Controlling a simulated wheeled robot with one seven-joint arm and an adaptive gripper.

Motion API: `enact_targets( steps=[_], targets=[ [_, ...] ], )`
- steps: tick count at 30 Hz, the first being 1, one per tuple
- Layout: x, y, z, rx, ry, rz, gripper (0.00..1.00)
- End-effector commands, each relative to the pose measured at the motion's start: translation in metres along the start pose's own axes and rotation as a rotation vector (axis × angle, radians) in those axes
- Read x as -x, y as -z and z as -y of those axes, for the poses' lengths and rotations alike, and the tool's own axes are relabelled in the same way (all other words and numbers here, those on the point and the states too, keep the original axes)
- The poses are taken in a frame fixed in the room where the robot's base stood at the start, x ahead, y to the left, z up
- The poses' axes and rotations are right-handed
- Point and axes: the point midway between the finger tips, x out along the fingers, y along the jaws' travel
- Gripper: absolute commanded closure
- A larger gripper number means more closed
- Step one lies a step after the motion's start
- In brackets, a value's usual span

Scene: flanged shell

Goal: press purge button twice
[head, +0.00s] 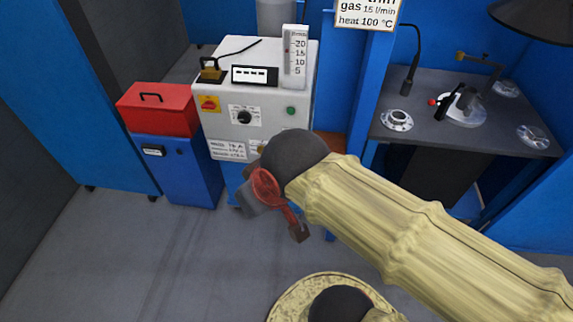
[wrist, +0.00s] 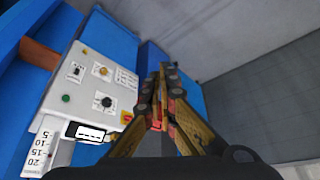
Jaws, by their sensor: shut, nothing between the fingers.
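The grey control cabinet (head: 265,75) stands at the upper middle of the head view. Its front carries a green button (head: 291,110), a black dial (head: 244,117) and a red-and-yellow switch (head: 208,104). The wrist view also shows the green button (wrist: 66,98), plus a yellow round control (wrist: 103,70) and a small dark switch (wrist: 77,71). Their labels are too small to read, so I cannot tell which is the purge button. My gripper (head: 299,232) is shut and empty, in front of and below the panel, apart from it. Its fingers show in the wrist view (wrist: 164,75).
A red box (head: 160,110) sits on a blue unit left of the cabinet. A dark worktable (head: 450,125) with metal parts and a lamp is at the right. A round tan object lies at the bottom. Grey floor is open at left.

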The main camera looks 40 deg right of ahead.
Motion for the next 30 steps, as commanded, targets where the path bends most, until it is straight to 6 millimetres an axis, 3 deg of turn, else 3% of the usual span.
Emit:
enact_targets(
  steps=[4, 8, 12, 18, 24, 30],
  targets=[
    [-0.015, 0.024, -0.009, -0.067, -0.018, -0.016, 1.00],
    [-0.046, 0.069, -0.030, -0.203, -0.052, -0.059, 1.00],
    [-0.095, 0.123, -0.063, -0.383, -0.082, -0.129, 1.00],
    [-0.177, 0.180, -0.118, -0.630, -0.094, -0.236, 1.00],
    [-0.266, 0.207, -0.176, -0.868, -0.070, -0.343, 1.00],
    [-0.357, 0.202, -0.232, -1.106, -0.006, -0.445, 1.00]
  ],
)
